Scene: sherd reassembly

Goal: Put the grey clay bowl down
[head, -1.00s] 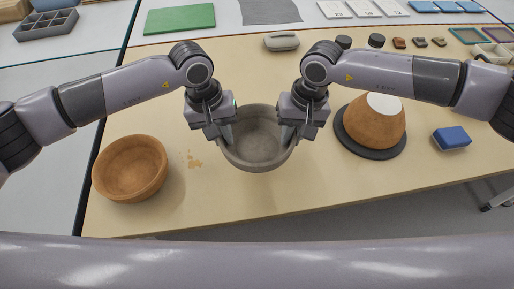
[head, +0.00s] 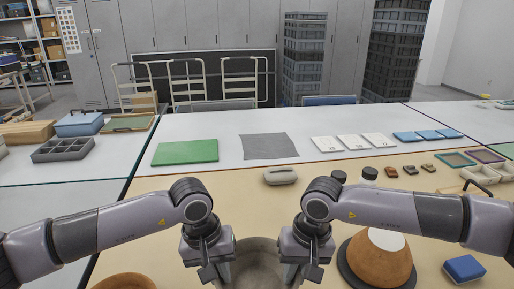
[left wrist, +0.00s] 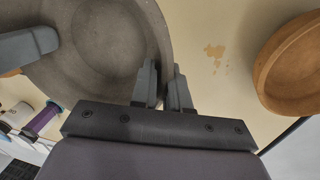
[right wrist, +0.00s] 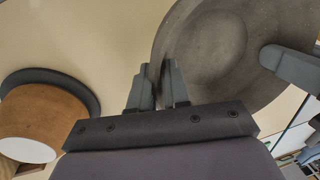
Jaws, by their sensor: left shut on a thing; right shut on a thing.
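The grey clay bowl (head: 258,262) is between my two grippers at the bottom of the head view, its lower part cut off by the frame. My left gripper (head: 218,274) is shut on the bowl's left rim, and my right gripper (head: 300,272) is shut on its right rim. In the left wrist view, the bowl (left wrist: 90,60) is seen from above with its wall between the fingers (left wrist: 163,88). In the right wrist view, the bowl (right wrist: 225,60) has its wall between the fingers (right wrist: 160,88). I cannot tell whether its base touches the table.
An orange bowl (left wrist: 295,65) lies to the left. A brown domed pot (head: 378,262) on a dark disc (head: 347,272) stands to the right, with a blue block (head: 464,268) beyond it. A grey mat (head: 268,147) and a green mat (head: 185,152) lie farther back.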

